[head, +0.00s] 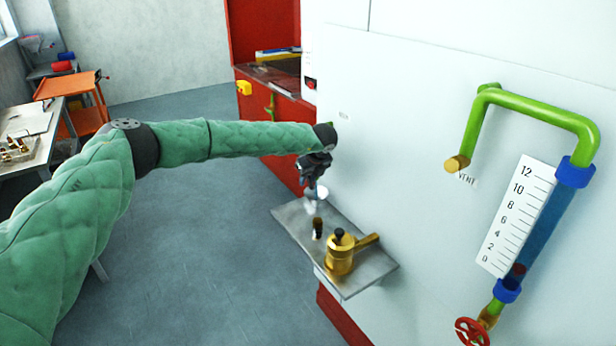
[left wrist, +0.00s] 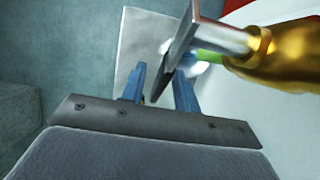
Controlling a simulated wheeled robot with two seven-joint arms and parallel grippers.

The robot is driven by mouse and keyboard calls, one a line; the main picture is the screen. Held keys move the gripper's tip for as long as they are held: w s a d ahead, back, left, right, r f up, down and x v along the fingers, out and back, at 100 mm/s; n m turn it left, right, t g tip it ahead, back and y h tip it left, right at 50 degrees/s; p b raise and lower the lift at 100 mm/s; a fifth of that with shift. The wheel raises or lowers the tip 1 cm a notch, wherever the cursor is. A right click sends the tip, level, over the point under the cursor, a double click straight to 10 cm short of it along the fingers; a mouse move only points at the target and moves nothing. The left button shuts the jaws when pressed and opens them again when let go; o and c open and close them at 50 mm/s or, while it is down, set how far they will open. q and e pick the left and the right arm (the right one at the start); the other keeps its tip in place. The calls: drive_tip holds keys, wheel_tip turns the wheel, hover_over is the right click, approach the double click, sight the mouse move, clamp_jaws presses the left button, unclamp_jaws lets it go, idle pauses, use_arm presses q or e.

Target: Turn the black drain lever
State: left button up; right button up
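In the left wrist view a flat bar (left wrist: 176,48), dark along its edge and pale where lit, joins a silver stem (left wrist: 228,38) on a brass body (left wrist: 290,55). It looks like the drain lever. Its lower end reaches between the two blue fingers of my left gripper (left wrist: 160,75). The fingers stand apart, with a gap between the left finger and the bar. I cannot tell whether the right finger touches it. In the head view my left gripper (head: 315,172) is at the wall above a small shelf, and the lever is not clear there. My right gripper is out of view.
To the right are a green pipe (head: 535,108), a scaled blue tube (head: 545,225) and a red handwheel (head: 471,332).

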use_arm(q)
drive_tip(key=shift+w+a+f, duration=0.1)
drive_tip(key=shift+w+f, duration=0.05)
drive_tip(key=shift+f, duration=0.25)
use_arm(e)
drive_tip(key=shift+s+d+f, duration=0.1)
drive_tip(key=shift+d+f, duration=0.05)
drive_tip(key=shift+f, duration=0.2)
use_arm(q)
clamp_jaws()
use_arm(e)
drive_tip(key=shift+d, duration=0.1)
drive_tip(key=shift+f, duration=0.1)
